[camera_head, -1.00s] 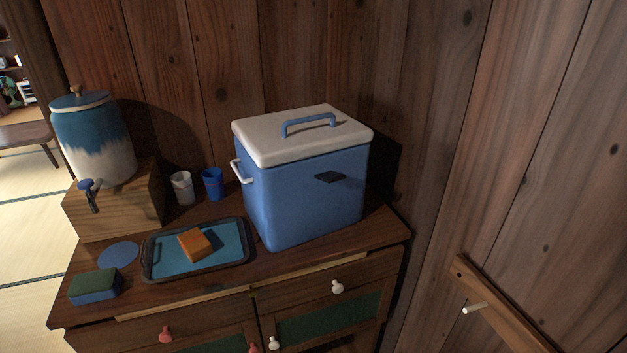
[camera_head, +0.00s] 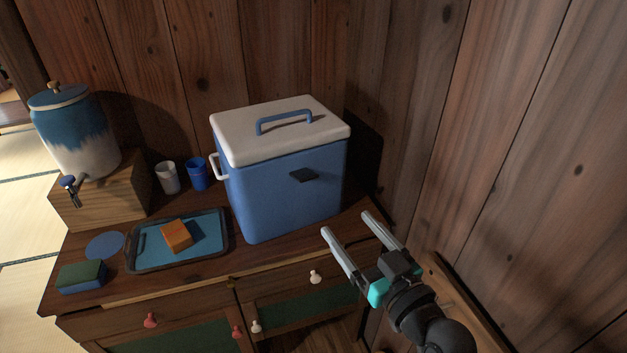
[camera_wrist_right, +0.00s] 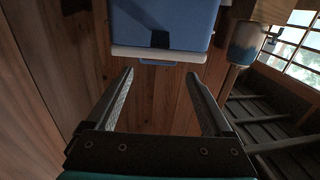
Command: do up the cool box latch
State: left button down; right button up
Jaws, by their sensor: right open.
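The cool box (camera_head: 285,195) is blue with a white lid (camera_head: 280,133) and stands at the right end of the wooden cabinet. Its lid lies down on the body. The dark latch (camera_head: 303,175) is on the front face, sticking out below the lid. My right gripper (camera_head: 347,224) is open and empty, in front of the cool box and to the right of and below the latch, apart from it. In the right wrist view the cool box (camera_wrist_right: 185,18) appears upside down beyond the open fingers (camera_wrist_right: 163,77), with the dark latch (camera_wrist_right: 160,39) on it. My left gripper is not in view.
A tray (camera_head: 215,258) with an orange block (camera_head: 176,236), two cups (camera_head: 197,173), a drink dispenser (camera_head: 75,130) and a green-blue sponge (camera_head: 82,276) are left of the cool box. A wooden wall (camera_head: 500,130) closes off the right side.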

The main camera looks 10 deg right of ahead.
aim_at(310, 179)
jog(key=b+x, duration=0.1)
jog(key=x, duration=1.2)
jog(key=shift+d+f, duration=0.1)
jog(key=shift+f, duration=0.05)
jog(key=shift+x, duration=0.8)
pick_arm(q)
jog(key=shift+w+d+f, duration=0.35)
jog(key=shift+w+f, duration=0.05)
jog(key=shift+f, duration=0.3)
pick_arm(e)
jog(key=shift+c, duration=0.3)
